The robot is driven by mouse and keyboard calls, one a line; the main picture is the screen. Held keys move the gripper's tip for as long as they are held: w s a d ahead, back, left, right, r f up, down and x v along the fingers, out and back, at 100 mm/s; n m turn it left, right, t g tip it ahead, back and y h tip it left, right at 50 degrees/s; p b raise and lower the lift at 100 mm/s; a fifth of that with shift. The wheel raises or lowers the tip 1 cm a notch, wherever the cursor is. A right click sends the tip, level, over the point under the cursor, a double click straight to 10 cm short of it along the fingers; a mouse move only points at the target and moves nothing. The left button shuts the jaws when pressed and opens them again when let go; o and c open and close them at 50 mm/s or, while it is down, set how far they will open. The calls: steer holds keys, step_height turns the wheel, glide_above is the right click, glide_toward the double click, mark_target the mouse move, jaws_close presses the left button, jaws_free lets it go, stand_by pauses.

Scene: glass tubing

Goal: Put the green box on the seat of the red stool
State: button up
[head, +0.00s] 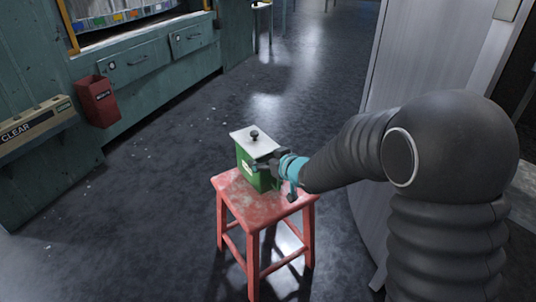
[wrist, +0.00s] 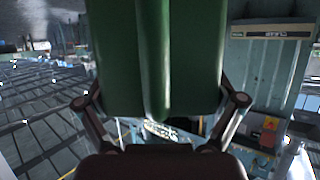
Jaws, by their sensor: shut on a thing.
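The green box (head: 246,170) has a pale flat lid (head: 250,143) with a dark knob, and it stands upright over the seat of the red stool (head: 236,190). Its lower edge appears at or very close to the seat; I cannot tell for certain whether it touches. My gripper (head: 268,166) reaches in from the right and is shut on the box. In the wrist view the green box (wrist: 115,60) fills the upper middle, with dark finger links on both sides. The fingertips are mostly hidden.
Teal cabinets with drawers (head: 135,62) line the left wall. A red bin (head: 98,100) hangs on them, and a rack marked CLEAR (head: 35,125) is at far left. A pale curved panel (head: 400,70) stands right of the stool. The dark floor around the stool is clear.

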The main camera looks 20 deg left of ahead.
steer(key=shift+f, duration=0.75)
steer(key=shift+f, duration=0.1)
steer(key=o, duration=1.5)
steer(key=shift+f, duration=0.15)
steer(key=shift+c, duration=0.2)
steer(key=shift+r, duration=0.2)
steer(key=v, duration=1.2)
steer(key=shift+p, duration=0.4)
